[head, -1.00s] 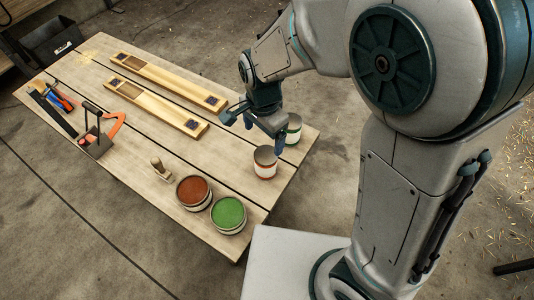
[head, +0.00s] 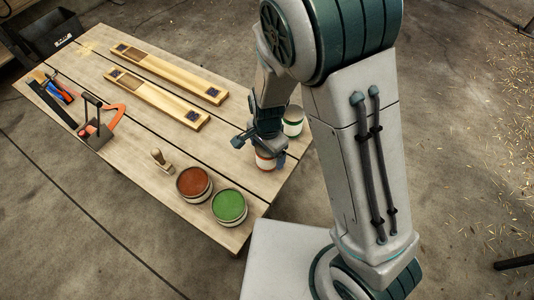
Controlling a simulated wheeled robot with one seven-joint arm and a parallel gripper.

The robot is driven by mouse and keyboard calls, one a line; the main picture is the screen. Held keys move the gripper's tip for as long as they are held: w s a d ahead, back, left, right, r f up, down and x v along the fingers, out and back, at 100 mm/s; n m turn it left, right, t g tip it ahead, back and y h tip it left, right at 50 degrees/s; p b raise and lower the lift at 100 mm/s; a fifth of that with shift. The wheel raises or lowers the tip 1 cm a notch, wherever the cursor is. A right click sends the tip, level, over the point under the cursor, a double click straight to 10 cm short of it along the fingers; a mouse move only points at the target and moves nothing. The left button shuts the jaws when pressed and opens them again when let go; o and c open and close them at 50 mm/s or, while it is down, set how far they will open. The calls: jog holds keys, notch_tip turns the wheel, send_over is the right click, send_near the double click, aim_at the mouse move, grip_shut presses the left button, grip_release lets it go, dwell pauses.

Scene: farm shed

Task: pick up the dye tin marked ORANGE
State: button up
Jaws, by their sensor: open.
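A white tin with an orange-red band (head: 265,163) stands upright near the table's right end. A second white tin with a green band (head: 293,121) stands just behind it to the right. No lettering on either tin is readable. My gripper (head: 260,150) is open, pointing down over the orange-red-banded tin. One finger is at the tin's upper left and the other at its right. The gripper hides the tin's top, and I cannot tell whether the fingers touch it.
Open pots of rust-brown (head: 194,184) and green (head: 229,206) stand in front on the wooden table (head: 150,130), beside a wooden-handled stamp (head: 161,159). Two long wooden frames (head: 155,97) lie behind. A clamp-like tool (head: 97,130) and hand tools (head: 57,92) are at the left.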

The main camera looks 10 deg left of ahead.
jog(key=shift+f, duration=0.25)
jog(key=c, duration=1.3)
jog(key=shift+r, duration=0.15)
